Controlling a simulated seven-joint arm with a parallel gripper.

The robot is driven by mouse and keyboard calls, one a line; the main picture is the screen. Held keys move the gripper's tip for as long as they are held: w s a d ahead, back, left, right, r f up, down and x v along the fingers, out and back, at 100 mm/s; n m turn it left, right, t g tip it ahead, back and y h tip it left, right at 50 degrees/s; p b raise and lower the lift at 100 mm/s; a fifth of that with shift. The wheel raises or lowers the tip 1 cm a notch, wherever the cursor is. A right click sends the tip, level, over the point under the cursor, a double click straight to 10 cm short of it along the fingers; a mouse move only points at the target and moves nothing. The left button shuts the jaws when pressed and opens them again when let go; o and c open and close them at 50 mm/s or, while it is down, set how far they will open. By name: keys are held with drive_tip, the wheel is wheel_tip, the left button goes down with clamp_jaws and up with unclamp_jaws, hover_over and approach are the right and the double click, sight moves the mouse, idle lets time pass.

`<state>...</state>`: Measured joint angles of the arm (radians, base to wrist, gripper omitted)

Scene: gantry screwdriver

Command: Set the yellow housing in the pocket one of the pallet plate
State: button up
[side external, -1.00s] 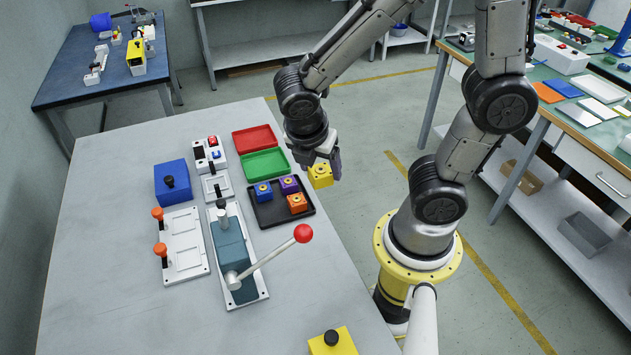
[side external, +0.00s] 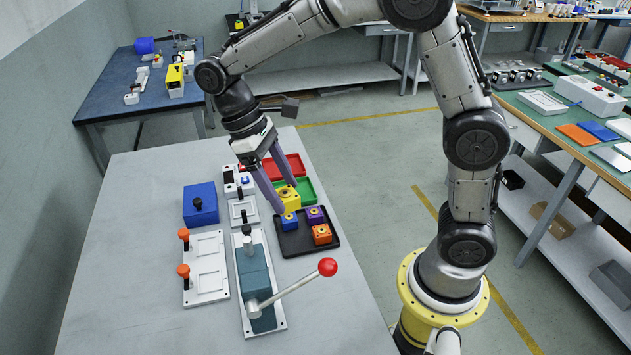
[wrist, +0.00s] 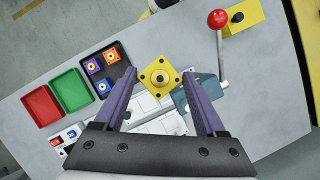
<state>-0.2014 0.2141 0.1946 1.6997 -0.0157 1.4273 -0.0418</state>
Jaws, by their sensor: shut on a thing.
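My gripper (side external: 282,194) is shut on the yellow housing (side external: 289,196), a square block with a round top boss, held between long purple fingers. It is in the air above the area by the black and green trays. In the wrist view the housing (wrist: 159,78) sits between the fingertips, its top face and corner holes visible. The pallet plate (side external: 207,285), a white plate with two recessed pockets and two orange-knobbed clamps, lies on the table, left of and nearer the camera than my gripper. Both pockets look empty. In the wrist view the housing and fingers partly cover the white fixtures beneath.
The black tray (side external: 294,242) holds blue, purple and orange housings. Red (side external: 291,166) and green (side external: 309,190) trays lie behind it. A lever press (side external: 256,282) with a red-ball handle (side external: 327,267) stands right of the pallet plate. A blue box (side external: 200,205) stands behind the plate.

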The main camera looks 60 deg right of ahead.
drive_tip(key=w+a+m+t+y, duration=0.25)
drive_tip(key=w+a+m, duration=0.25)
drive_tip(key=w+m, duration=0.4)
drive_tip(key=w+a+m+t+y, duration=0.25)
drive_tip(key=w+a+m, duration=0.3)
drive_tip(key=m, duration=0.55)
drive_tip(key=shift+m+g+y, duration=0.3)
drive_tip(key=shift+m, duration=0.1)
drive_tip(key=shift+w+d+f, duration=0.15)
drive_tip(key=shift+f, duration=3.5)
drive_tip(key=shift+w+d+f, duration=0.1)
drive_tip(key=shift+w+f, duration=0.05)
drive_tip(key=shift+f, duration=3.45)
drive_tip(key=shift+w+d+f, duration=0.15)
drive_tip(key=shift+f, duration=3.5)
drive_tip(key=shift+f, duration=0.65)
drive_tip(key=o, duration=1.4)
drive_tip(key=shift+o, duration=0.2)
wheel_tip(320, 180, up, 8)
